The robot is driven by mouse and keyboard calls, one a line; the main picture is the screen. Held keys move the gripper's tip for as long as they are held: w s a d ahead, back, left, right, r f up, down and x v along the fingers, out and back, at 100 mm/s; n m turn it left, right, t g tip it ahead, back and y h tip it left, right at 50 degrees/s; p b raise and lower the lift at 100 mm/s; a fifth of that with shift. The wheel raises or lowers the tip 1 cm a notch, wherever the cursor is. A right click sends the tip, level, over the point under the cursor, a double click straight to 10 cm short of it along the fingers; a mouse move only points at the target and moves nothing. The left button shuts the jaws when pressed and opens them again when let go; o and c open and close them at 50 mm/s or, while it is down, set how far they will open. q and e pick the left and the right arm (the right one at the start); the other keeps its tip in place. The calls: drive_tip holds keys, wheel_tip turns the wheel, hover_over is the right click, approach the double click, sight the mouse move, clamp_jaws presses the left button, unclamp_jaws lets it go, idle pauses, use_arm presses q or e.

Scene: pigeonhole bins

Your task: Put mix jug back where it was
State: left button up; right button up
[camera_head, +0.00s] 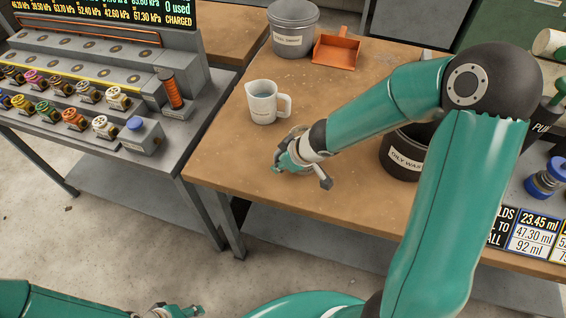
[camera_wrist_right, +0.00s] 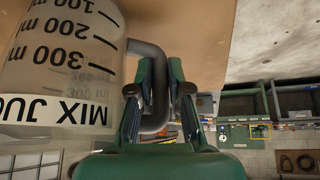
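The mix jug (camera_head: 262,106), a pale translucent measuring jug with a handle, stands upright on the brown workbench (camera_head: 225,150). The right wrist view shows it large and close (camera_wrist_right: 60,65), with its label and scale marks. My right gripper (camera_head: 284,163) is low over the bench, on the near side of the jug, and looks apart from it in the head view. In the wrist view its fingers (camera_wrist_right: 162,95) are spread, with the jug's dark-looking handle showing between them; contact is unclear. My left gripper (camera_head: 178,312) is partly cut off at the bottom edge, away from the bench.
A grey bin (camera_head: 291,38) and an orange dustpan (camera_head: 337,52) stand behind the jug. A black oily waste bin (camera_head: 400,158) is beneath my right forearm. A grey rack with coloured valves (camera_head: 80,110) is at left. The bench's front left is clear.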

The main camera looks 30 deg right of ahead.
drive_tip(key=o, duration=0.5)
drive_tip(key=shift+c, duration=0.2)
drive_tip(key=shift+s+r+p, duration=0.1)
drive_tip(key=shift+r+p, duration=0.35)
drive_tip(key=shift+p, duration=0.05)
drive_tip(key=p+v, duration=0.5)
drive_tip(key=v, duration=0.1)
drive_tip(key=shift+s+r, duration=0.25)
drive_tip(key=shift+s, duration=0.05)
